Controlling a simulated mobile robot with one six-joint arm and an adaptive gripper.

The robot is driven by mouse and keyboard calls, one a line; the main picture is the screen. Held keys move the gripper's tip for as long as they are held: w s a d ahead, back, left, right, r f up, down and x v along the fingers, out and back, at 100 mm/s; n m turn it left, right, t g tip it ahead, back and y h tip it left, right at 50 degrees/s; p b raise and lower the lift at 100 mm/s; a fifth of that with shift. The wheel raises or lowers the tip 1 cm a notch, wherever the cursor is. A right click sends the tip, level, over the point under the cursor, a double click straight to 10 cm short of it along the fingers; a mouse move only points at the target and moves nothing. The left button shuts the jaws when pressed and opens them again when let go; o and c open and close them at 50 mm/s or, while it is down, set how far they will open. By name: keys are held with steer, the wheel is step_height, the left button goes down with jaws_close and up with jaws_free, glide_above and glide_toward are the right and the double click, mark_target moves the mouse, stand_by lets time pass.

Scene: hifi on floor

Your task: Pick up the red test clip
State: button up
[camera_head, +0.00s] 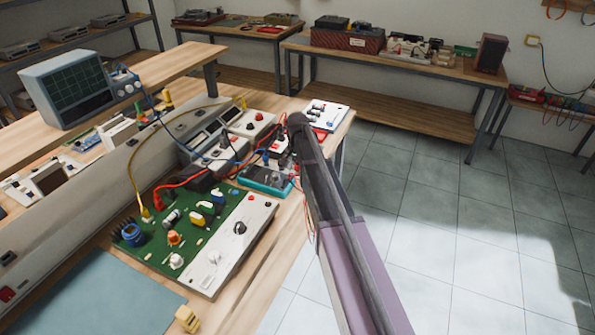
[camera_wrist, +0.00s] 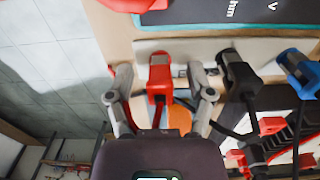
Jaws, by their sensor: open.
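In the wrist view the red test clip (camera_wrist: 160,72) sits on a pale strip, its far end towards the teal-edged meter (camera_wrist: 180,24). My gripper (camera_wrist: 159,84) is open, with one grey finger on each side of the clip. Gaps show between the clip and both fingers, and I see no contact. A black clip (camera_wrist: 239,75) stands just right of the right finger, and a blue clip (camera_wrist: 298,70) is further right. In the head view my arm reaches to the bench's right edge, and I cannot make out the red clip there.
Cables run close to the right finger. In the head view the teal meter (camera_head: 267,179) and a green circuit board (camera_head: 160,238) lie on the workbench (camera_head: 262,282). A long grey trunking (camera_head: 80,210) crosses the bench. Tiled floor (camera_head: 440,215) is open to the right.

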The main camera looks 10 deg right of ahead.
mark_target(297, 164)
stand_by(0.3)
jaws_close()
steer(key=shift+r, duration=0.15)
stand_by(0.3)
step_height(297, 164, up, 3)
steer(key=p, duration=0.3)
steer(key=shift+r+p, duration=0.2)
steer(key=shift+p, duration=0.2)
steer(key=s+a+r+p, duration=0.1)
steer(key=s+a, duration=0.1)
steer(key=s, duration=1.4)
steer(key=shift+r, duration=0.15)
steer(key=shift+r+p, duration=0.4)
steer(key=shift+p, duration=0.1)
step_height(297, 164, up, 6)
steer(key=p, duration=0.6)
stand_by(0.8)
steer(key=shift+r, duration=0.1)
steer(key=shift+w+d, duration=0.1)
steer(key=shift+w, duration=0.05)
stand_by(0.4)
